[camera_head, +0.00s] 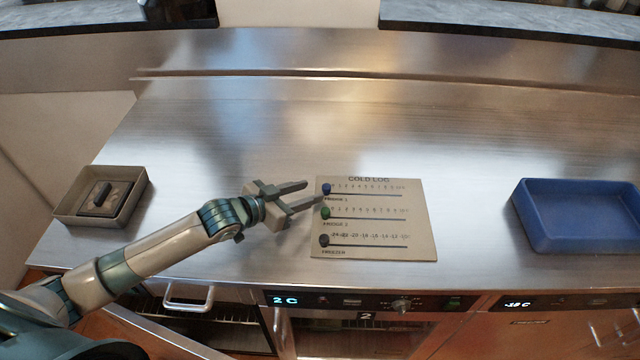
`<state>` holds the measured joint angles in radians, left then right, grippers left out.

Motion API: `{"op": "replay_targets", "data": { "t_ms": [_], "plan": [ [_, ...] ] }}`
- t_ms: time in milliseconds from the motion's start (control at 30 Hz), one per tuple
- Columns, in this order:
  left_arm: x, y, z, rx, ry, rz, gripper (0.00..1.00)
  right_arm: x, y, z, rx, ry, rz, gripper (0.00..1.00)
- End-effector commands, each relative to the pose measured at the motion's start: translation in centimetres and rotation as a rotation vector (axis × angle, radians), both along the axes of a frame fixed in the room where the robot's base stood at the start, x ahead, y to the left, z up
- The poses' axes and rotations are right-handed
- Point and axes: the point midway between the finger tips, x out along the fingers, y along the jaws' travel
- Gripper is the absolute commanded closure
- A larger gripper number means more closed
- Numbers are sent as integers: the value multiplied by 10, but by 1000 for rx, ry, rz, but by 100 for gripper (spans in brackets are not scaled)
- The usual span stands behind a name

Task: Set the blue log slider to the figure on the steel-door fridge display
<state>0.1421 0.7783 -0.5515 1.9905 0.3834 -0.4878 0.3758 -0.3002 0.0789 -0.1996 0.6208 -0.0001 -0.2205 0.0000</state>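A beige COLD LOG board (420,245) lies on the steel counter with three slider rows, Fridge 1, Fridge 2 and Freezer. The blue slider (326,189) is at the left end of the top row. The green slider (325,212) and black slider (324,240) are at the left ends of their rows. My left gripper (312,193) is open and empty, its fingertips just left of the blue slider; contact is unclear. A display (285,300) below the counter edge reads 2 C. Another display (517,304) reads -18 C. No other fridge figure is readable. My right gripper is not in view.
A blue tray (575,245) stands on the counter at the right. A beige tray (70,212) holding a dark-handled block (100,196) stands at the left. The counter behind the board is clear. A door or drawer with a handle (188,303) stands out at lower left.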

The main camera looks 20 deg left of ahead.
Motion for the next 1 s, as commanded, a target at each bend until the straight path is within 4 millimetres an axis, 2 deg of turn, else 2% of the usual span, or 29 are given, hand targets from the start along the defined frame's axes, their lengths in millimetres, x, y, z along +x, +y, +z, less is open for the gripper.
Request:
{"op": "replay_targets", "data": {
  "t_ms": [100,333,800,833,967,1000],
  "plan": [
    [17,-9,-5,-1,1,2,62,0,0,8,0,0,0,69],
    [38,-20,-17,0,0,1,62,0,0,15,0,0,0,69],
    [45,-25,-22,-1,0,0,62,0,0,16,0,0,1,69],
    [45,-25,-22,-1,0,0,67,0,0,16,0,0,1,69],
    [45,-25,-22,-1,0,0,98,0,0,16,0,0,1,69],
    [45,-25,-22,-1,0,0,100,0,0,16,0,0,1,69]
  ]
}}
